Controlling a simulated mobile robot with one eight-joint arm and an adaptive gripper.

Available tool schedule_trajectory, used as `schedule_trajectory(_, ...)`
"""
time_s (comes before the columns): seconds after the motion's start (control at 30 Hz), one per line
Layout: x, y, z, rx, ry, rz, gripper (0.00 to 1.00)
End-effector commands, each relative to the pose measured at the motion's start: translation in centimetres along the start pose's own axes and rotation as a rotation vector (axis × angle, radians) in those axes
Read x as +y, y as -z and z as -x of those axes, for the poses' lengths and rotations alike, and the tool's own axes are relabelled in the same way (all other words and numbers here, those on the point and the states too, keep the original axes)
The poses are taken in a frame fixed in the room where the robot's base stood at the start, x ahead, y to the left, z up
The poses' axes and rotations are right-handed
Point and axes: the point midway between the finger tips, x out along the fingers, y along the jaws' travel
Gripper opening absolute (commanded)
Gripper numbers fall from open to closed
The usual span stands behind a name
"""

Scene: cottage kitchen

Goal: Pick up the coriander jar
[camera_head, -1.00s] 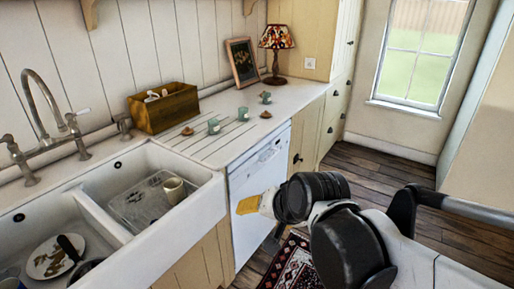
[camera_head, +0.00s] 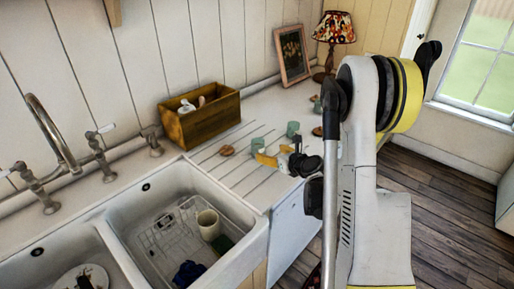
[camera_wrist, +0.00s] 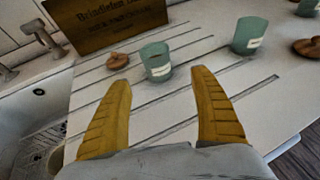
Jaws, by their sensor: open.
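Small teal jars with white labels stand on the ribbed white drainboard; I cannot read which label says coriander. The nearest jar (camera_head: 257,144) also shows in the wrist view (camera_wrist: 156,62), just beyond and between my fingertips. A second jar (camera_head: 292,128) stands to its right, also in the wrist view (camera_wrist: 248,36). Part of a third jar (camera_wrist: 308,8) shows at the wrist view's top right edge. My gripper (camera_wrist: 161,78) is open, its yellow fingers apart with nothing between them. It hangs over the drainboard on the near side of the nearest jar.
A round wooden piece (camera_wrist: 118,61) lies left of the nearest jar, another (camera_wrist: 307,47) at right. A wooden box (camera_head: 200,118) stands behind. The sink (camera_head: 190,215), holding a cup (camera_head: 208,224), lies left and near. A lamp (camera_head: 334,38) and picture frame (camera_head: 292,56) stand farther back.

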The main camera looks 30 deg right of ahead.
Motion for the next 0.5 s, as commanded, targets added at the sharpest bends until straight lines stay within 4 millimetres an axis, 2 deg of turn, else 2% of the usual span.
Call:
schedule_trajectory(0.2,0.1,0.2,-3.8,0.001,-0.003,0.005,0.73)
schedule_trajectory(0.37,0.2,0.2,-5.0,0.001,-0.002,0.006,0.73)
schedule_trajectory(0.5,0.5,0.6,-6.9,0.001,-0.003,0.007,0.73)
